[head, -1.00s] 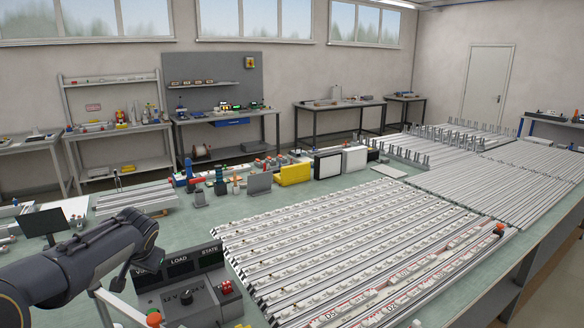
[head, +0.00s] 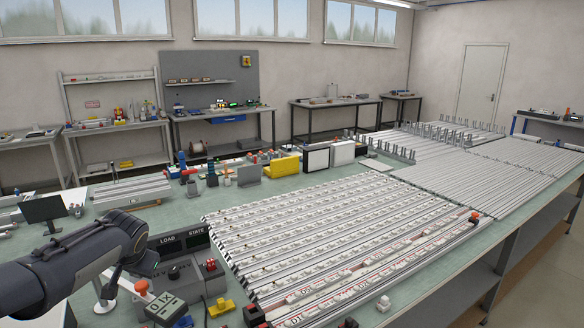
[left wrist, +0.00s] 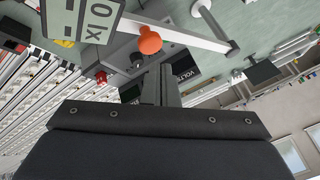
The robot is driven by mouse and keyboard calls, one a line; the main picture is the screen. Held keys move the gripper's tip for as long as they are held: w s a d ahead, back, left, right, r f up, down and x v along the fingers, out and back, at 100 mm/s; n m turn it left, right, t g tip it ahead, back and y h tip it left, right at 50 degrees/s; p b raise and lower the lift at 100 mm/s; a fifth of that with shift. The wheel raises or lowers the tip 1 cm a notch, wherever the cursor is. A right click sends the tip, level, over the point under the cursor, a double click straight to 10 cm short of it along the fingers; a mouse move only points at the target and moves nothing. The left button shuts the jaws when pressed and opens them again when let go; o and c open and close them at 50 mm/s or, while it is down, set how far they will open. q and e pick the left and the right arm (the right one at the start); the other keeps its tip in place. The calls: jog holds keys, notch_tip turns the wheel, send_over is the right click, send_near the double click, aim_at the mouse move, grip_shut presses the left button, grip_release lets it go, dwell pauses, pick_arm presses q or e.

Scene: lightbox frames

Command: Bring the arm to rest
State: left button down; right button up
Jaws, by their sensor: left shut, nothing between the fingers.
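My left arm (head: 70,262) comes in from the left in the head view, dark grey and bent down at its wrist, over the green bench top. Its fingers are hard to make out there, largely behind the wrist. In the left wrist view my left gripper (left wrist: 163,85) shows as a narrow dark pair of fingers, shut and empty, beyond the broad dark housing. A grey control box (head: 185,272) with LOAD and STATE labels stands just right of the arm. My right gripper is in neither view.
Long rows of white rails (head: 330,235) fill the bench to the right. A small dark screen (head: 43,210) stands behind the arm. Some bench top is clear beyond it.

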pick_arm(q)
jog(key=s+d+f+n+h+b, duration=0.1)
jog(key=s+d+f+h+b, duration=0.1)
jog(key=s, duration=0.9)
jog(key=s+d+f+n+h+b, duration=0.1)
jog(key=s+d+f+h+b, duration=0.2)
jog(key=s+d+f, duration=0.4)
jog(key=s+d+f+h+b, duration=0.2)
jog(key=s+d+f+b, duration=0.2)
jog(key=s, duration=1.2)
jog(key=d, duration=0.3)
jog(key=shift+s+d+f+n+h, duration=0.2)
jog(key=shift+s+n+h, duration=0.05)
jog(key=shift+n+h, duration=0.15)
